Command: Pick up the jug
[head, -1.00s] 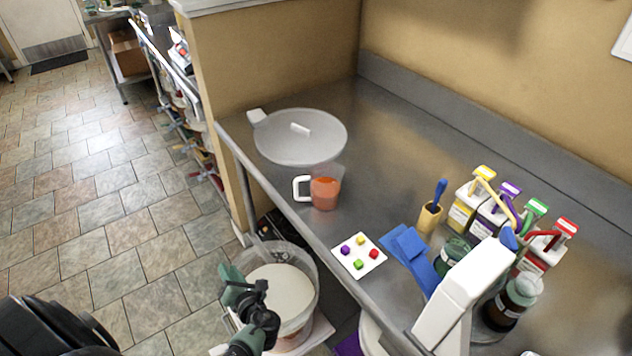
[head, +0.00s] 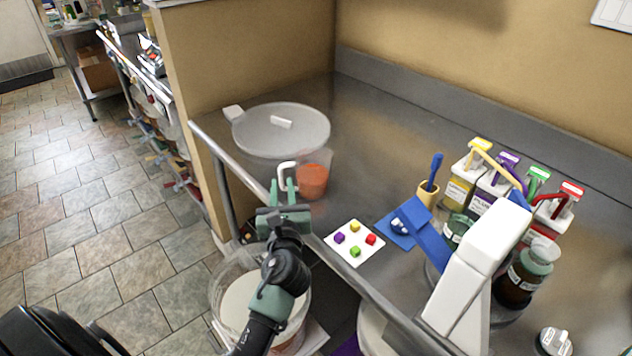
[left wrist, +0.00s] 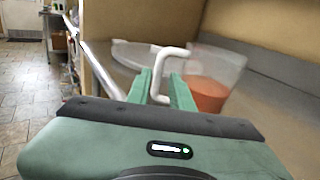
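The jug (head: 313,177) is clear with orange contents and a white handle (head: 281,172) on its left side. It stands upright on the steel counter. My left gripper (head: 283,190) is at the counter's edge, its two green fingers apart on either side of the lower handle. In the left wrist view the fingers (left wrist: 161,88) point at the white handle (left wrist: 165,62), and the jug body (left wrist: 212,85) is just beyond on the right. Whether the fingers touch the handle cannot be told. My right gripper is not seen.
A large clear lid (head: 281,131) lies behind the jug. An open bucket (head: 236,300) stands below the counter's front edge.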

